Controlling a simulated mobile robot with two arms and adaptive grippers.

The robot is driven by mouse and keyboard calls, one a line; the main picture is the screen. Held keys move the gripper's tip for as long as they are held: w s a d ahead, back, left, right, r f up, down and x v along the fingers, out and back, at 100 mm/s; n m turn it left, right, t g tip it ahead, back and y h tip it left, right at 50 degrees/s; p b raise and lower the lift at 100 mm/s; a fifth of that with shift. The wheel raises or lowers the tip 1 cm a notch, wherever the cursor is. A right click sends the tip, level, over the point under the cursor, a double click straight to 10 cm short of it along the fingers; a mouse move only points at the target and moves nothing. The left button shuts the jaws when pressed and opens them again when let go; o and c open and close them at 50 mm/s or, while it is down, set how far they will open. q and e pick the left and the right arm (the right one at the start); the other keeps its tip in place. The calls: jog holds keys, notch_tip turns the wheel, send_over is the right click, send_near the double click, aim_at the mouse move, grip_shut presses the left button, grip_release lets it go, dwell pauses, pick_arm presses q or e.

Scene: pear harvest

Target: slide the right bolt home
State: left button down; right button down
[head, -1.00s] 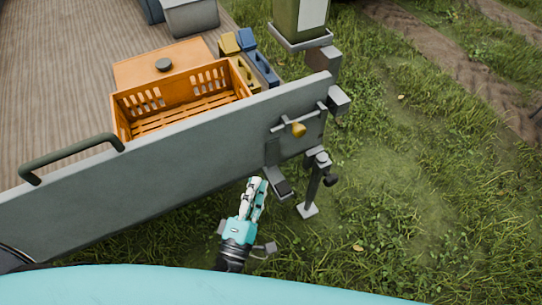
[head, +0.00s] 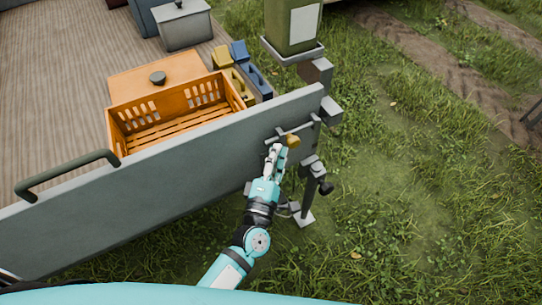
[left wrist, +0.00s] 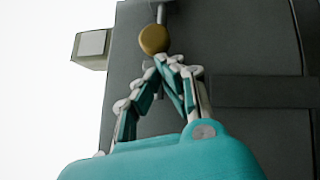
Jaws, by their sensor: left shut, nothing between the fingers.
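The right bolt (head: 305,128) is a thin grey rod on the outer face of the grey tailgate (head: 170,190), near its right end. Its round yellow-brown knob (head: 293,141) also shows in the left wrist view (left wrist: 154,39). My left gripper (head: 275,149) is shut and empty, its fingertips just left of the knob in the head view. In the left wrist view my left gripper (left wrist: 168,62) has its fingertips just below the knob; I cannot tell whether they touch. My right gripper is not in view.
Behind the tailgate, an orange crate (head: 115,131) stands on the wooden bed (head: 60,90). Blue and yellow containers (head: 240,55) are beside it. A dark green handle (head: 70,170) is on the tailgate's left. A support leg (head: 311,190) stands below the bolt; grass lies open to the right.

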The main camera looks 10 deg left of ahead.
aim_at(293, 148)
pick_arm(q)
jog(key=w+d, duration=0.1)
jog(key=d, duration=0.1)
jog(key=w+d+b, duration=0.1)
jog(key=d, duration=0.1)
jog(key=shift+w, duration=0.4)
jog(key=shift+r, duration=0.1)
jog(key=v, duration=1.2)
jog(key=shift+a, duration=0.15)
jog(key=shift+f, duration=0.2)
